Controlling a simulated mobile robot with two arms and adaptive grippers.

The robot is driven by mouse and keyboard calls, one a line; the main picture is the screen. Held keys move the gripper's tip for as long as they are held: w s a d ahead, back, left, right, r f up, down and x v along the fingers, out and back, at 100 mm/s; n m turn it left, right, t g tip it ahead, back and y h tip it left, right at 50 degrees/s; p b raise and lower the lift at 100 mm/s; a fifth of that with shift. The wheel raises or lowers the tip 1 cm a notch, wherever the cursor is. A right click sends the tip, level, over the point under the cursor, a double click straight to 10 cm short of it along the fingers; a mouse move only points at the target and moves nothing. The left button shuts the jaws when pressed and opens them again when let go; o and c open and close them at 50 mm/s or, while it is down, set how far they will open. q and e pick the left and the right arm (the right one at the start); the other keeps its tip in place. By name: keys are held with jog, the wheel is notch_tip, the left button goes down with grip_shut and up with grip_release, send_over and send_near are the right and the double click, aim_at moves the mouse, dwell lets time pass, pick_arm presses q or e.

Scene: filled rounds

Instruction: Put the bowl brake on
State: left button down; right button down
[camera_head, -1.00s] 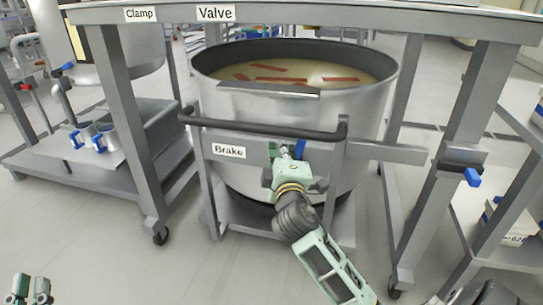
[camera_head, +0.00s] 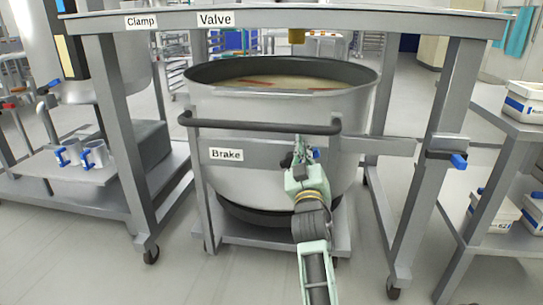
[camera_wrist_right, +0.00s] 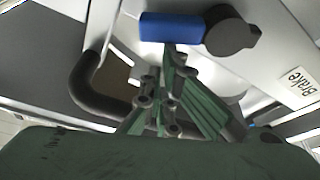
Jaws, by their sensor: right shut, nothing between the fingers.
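The large steel bowl (camera_head: 235,115) stands on a wheeled frame with a black push bar (camera_head: 255,128). The Brake label (camera_head: 226,155) is on the frame's front plate. The blue brake handle (camera_head: 317,154) is mostly hidden behind my right gripper (camera_head: 301,152) in the head view. In the right wrist view the blue handle (camera_wrist_right: 172,27) lies sideways, joined to a dark round pivot. My right gripper (camera_wrist_right: 168,62) is shut and empty, its tips close to the handle; I cannot tell whether they touch. My left gripper is out of view.
A grey table frame with Clamp (camera_head: 141,21) and Valve (camera_head: 215,19) labels spans above the bowl. A right post carries another blue-handled lever (camera_head: 459,161). A shelf with white boxes (camera_head: 523,105) stands at right. Floor in front is open.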

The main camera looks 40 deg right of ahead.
jog(key=shift+s+d+f+m+g+h, duration=0.25)
jog(key=shift+f+m, duration=0.1)
jog(key=shift+m, duration=0.4)
jog(key=shift+s+d+f+m+g+h, duration=0.15)
jog(key=shift+s+d+f+m+h, duration=0.2)
jog(key=shift+m, duration=0.45)
jog(key=shift+s+d+f+m+g+h, duration=0.2)
jog(key=shift+f+m, duration=0.15)
jog(key=shift+m, duration=0.4)
